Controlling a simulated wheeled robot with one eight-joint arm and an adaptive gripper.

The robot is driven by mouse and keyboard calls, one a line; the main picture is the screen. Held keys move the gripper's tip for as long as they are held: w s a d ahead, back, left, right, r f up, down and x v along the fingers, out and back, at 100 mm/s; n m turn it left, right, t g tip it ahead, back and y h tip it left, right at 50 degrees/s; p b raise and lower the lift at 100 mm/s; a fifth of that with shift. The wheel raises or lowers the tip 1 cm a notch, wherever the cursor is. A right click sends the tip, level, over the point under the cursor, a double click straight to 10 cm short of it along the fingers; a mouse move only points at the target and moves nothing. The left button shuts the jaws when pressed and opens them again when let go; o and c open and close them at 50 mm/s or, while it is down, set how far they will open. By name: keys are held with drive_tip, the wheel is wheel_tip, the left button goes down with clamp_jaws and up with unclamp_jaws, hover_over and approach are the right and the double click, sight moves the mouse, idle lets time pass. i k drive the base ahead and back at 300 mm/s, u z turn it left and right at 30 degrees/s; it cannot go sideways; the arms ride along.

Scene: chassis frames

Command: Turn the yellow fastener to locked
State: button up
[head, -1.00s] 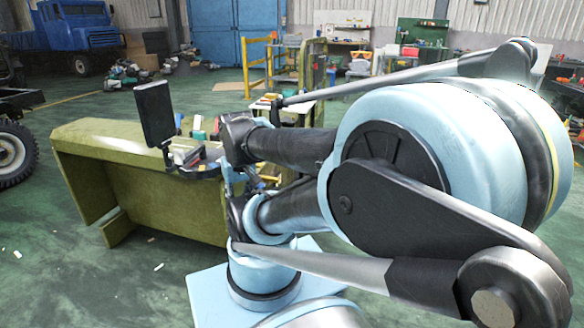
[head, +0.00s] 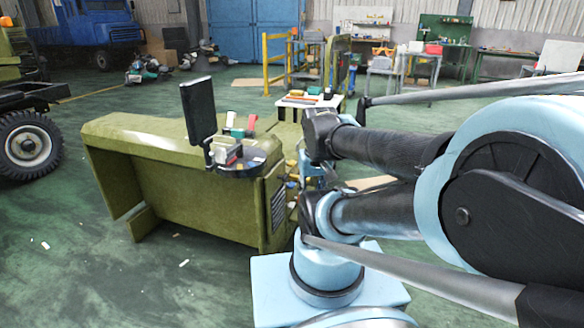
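I cannot pick out the yellow fastener for certain. Small yellow bits (head: 291,164) show at the right end of the olive-green bench-like body (head: 185,195), partly behind my arm, too small to identify. My gripper is not in view; only my arm's thick blue and black links fill the right side.
A round dark tray (head: 240,168) with small coloured items and a black screen (head: 199,109) stand at the bench's top. A small white table (head: 310,101) and a yellow rail (head: 266,62) stand behind. A wheeled vehicle (head: 28,142) is at left. Green floor in front is mostly clear, with scraps.

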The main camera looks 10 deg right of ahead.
sight(290, 163)
drive_tip(key=u, duration=0.25)
drive_tip(key=k, duration=1.65)
drive_tip(key=z, duration=0.6)
drive_tip(key=i, duration=1)
